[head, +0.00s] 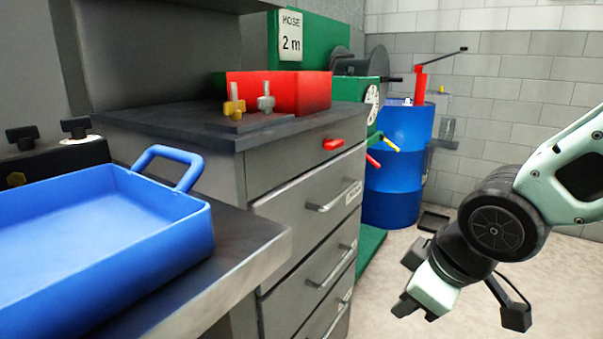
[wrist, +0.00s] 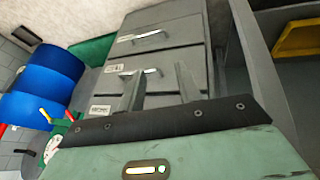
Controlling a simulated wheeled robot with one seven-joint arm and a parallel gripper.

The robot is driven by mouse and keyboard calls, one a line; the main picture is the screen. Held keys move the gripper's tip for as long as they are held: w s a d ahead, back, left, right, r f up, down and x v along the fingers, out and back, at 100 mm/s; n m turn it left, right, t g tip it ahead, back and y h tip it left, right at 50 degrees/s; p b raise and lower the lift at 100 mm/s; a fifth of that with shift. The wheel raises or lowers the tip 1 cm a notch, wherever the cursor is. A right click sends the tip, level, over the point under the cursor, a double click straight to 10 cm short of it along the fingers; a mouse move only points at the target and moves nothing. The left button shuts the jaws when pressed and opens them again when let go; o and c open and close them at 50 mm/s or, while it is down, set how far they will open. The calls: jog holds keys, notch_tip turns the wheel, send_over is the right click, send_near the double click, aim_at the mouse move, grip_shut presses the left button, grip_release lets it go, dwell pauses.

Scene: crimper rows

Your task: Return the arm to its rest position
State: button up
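My arm reaches in from the right edge of the head view, bent down at the wrist. My gripper (head: 416,309) hangs over the open floor, to the right of the grey drawer cabinet (head: 282,210) and apart from it. In the wrist view my gripper (wrist: 158,78) shows two grey fingers standing apart with nothing between them. The cabinet's drawer fronts (wrist: 150,62) show beyond the fingers.
A blue tray (head: 190,240) with a raised handle sits on the bench at left. A red bin (head: 300,92) stands on the cabinet. A blue drum (head: 395,190) and a green hose stand (head: 303,42) are behind. Floor (head: 390,295) is clear below my gripper.

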jog(key=s+a+f+m+g+h, duration=0.15)
jog(key=s+g, duration=0.35)
jog(key=s, duration=1)
notch_tip(320, 180, up, 28)
jog(key=m+p, duration=0.1)
jog(key=p, duration=2.7)
jog(key=shift+w+a+f, duration=0.15)
jog(key=shift+f, duration=0.05)
